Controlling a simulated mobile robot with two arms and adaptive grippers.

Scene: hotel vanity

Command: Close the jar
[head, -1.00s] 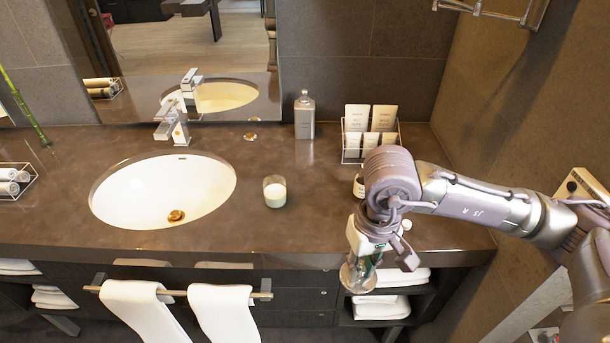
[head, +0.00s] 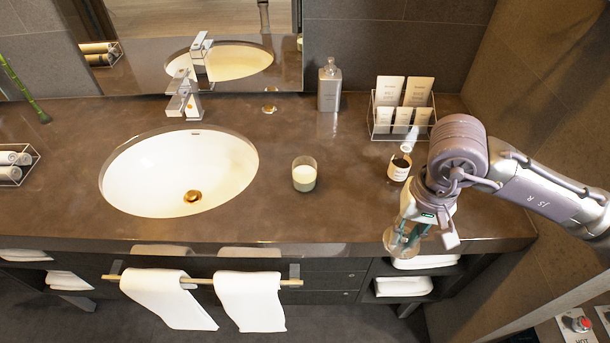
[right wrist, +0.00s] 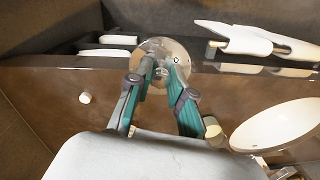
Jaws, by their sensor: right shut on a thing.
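A small jar (head: 399,169) with a pale label and a dark open mouth stands upright on the counter, just left of my right arm. My right gripper (head: 410,236) is shut on a round clear glass lid (head: 393,243), held in the air near the counter's front edge, apart from the jar and nearer to me. In the right wrist view the lid (right wrist: 178,50) shows as a clear disc between the fingertips of the right gripper (right wrist: 162,68). I cannot make out the jar in that view. My left gripper is not in view.
A candle glass (head: 304,175) stands between the jar and the sink (head: 150,190). A grey bottle (head: 329,86) and a wire rack of packets (head: 402,108) are at the back. Towels (head: 250,300) hang on a bar below the counter's front edge.

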